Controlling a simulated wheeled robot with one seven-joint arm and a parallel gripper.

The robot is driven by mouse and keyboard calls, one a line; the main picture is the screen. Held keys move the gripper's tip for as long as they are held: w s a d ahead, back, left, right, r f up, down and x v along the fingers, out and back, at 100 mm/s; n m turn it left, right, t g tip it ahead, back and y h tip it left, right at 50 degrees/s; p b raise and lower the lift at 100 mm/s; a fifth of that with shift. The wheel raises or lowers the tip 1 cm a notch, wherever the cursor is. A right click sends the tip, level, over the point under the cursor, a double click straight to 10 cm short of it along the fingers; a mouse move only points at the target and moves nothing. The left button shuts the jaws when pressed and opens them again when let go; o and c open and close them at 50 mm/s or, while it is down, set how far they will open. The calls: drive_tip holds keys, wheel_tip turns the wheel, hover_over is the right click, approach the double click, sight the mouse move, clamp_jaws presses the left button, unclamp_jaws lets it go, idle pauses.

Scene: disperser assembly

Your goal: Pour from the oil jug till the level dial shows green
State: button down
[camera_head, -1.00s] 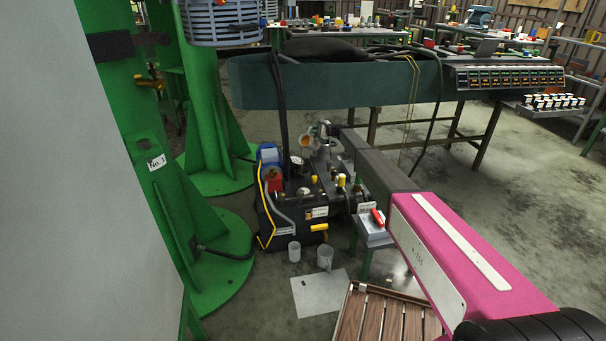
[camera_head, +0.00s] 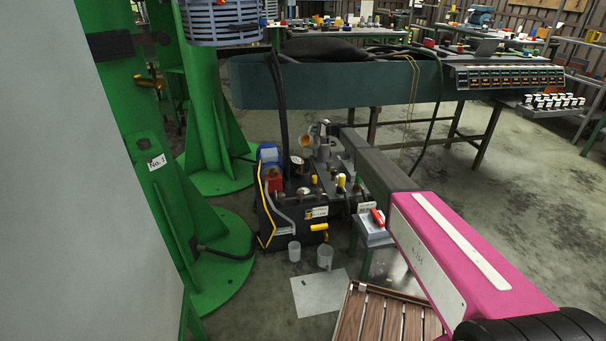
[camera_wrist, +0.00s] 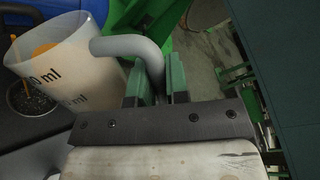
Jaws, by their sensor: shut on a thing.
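The oil jug (camera_wrist: 75,70) is a translucent measuring jug with black "ml" lettering and orange oil inside. In the wrist view it is tilted to the left, its lip over a dark round opening (camera_wrist: 30,98), with orange at the lip and opening. My gripper (camera_wrist: 160,80) is shut on the jug's grey handle (camera_wrist: 130,46). In the head view the tilted jug (camera_head: 306,143) is small, above the dark machine (camera_head: 290,205), with my gripper (camera_head: 325,130) to its right. A round pale dial (camera_head: 297,160) stands just below the jug; its reading is too small to tell.
Two clear cups (camera_head: 294,251) (camera_head: 325,257) stand on the floor in front of the machine. A red-handled switch box (camera_head: 373,228) stands at its right. Green columns (camera_head: 205,110) rise to the left. A bench with a control panel (camera_head: 510,77) is behind.

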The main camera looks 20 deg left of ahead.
drive_tip(key=shift+s+a+n+p, duration=0.15)
drive_tip(key=shift+s+n+p, duration=0.45)
drive_tip(key=shift+n, duration=0.2)
idle(4.4)
drive_tip(key=shift+s+a+r+n+t, duration=0.1)
drive_tip(key=shift+s+r+n+t, duration=0.2)
drive_tip(key=shift+r+n, duration=0.1)
idle(2.4)
